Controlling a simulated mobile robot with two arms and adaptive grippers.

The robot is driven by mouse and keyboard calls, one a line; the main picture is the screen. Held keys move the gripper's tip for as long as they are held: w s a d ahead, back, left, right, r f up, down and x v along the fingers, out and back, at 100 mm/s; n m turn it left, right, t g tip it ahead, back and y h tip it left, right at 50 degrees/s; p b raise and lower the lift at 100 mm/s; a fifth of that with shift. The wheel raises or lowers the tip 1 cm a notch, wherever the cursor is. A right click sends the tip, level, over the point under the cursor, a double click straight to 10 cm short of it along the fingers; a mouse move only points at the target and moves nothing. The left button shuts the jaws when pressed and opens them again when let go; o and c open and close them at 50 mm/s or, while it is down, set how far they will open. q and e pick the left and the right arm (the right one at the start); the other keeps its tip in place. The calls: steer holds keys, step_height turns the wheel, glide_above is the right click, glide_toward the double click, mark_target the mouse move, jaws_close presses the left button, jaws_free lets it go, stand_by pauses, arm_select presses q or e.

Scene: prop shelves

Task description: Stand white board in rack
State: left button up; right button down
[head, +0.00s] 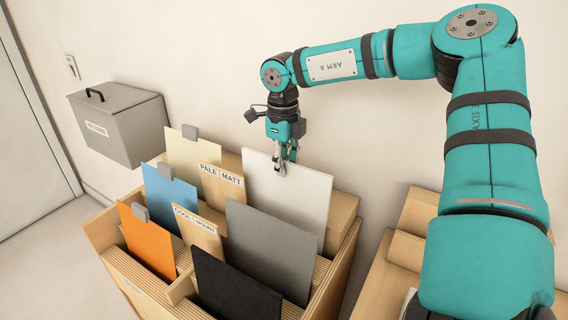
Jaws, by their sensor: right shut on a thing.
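The white board (290,200) stands upright, leaning slightly, in the back right part of the wooden rack (343,240), behind the grey board. Its lower edge is hidden by the grey board and the rack. My right gripper (284,170) reaches down from above and is shut on the board's top edge, left of the middle. My left gripper is not in view.
The rack also holds a grey board (265,248), a black board (230,285), an orange board (148,243), a blue board (170,198), a cream board (192,155) and labelled dividers (222,184). A grey box (125,125) hangs on the wall. More wooden shelving (405,250) stands at right.

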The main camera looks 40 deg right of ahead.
steer(key=c, duration=1.3)
jaws_free()
step_height(320, 180, up, 12)
steer(key=shift+a, duration=0.15)
